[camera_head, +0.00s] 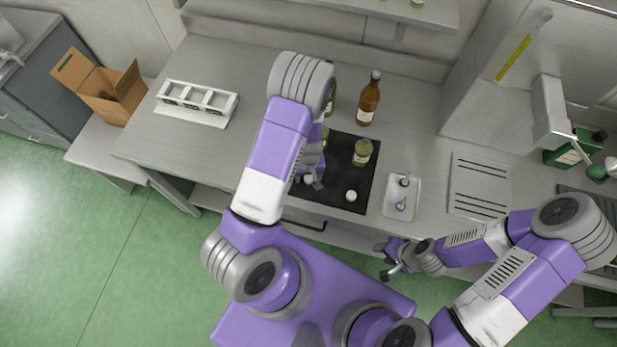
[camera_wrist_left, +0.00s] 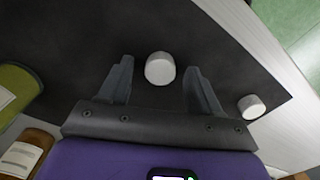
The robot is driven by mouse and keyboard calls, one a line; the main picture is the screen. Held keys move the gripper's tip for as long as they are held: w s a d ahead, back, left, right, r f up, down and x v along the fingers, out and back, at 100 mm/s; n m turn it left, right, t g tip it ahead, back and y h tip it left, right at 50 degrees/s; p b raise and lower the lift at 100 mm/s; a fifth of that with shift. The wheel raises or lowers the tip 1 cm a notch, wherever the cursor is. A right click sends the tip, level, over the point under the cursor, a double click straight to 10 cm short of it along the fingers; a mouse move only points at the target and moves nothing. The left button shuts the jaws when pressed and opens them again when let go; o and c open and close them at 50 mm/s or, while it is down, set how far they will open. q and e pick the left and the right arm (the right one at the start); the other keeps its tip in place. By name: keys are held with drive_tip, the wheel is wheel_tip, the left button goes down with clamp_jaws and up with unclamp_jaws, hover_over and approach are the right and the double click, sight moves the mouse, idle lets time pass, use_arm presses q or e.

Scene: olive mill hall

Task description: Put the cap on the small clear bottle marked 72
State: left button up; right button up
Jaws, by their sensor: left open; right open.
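Two white caps lie on the black mat. One cap (camera_head: 308,180) is by my left gripper (camera_head: 315,184), and in the left wrist view this cap (camera_wrist_left: 160,68) shows between the open fingers, not gripped. The other cap (camera_head: 351,195) lies near the mat's front right corner, also in the left wrist view (camera_wrist_left: 252,107). A small bottle with yellow-green contents and a pale label (camera_head: 362,152) stands on the mat; no number is readable. Another greenish bottle (camera_head: 325,139) is mostly hidden by my left arm. My right gripper (camera_head: 388,263) is open and empty before the counter.
A brown bottle (camera_head: 369,98) and a green bottle (camera_head: 332,101) stand behind the mat (camera_head: 337,194). A white tray (camera_head: 402,211) with small items lies right of it. A white rack (camera_head: 197,101) and cardboard box (camera_head: 103,90) are at left. The counter between rack and arm is clear.

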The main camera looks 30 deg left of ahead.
sight(309, 177)
idle(0.3)
use_arm(q)
drive_tip(key=c, duration=1.1)
wheel_tip(309, 177, up, 10)
drive_tip(key=shift+p, duration=0.65)
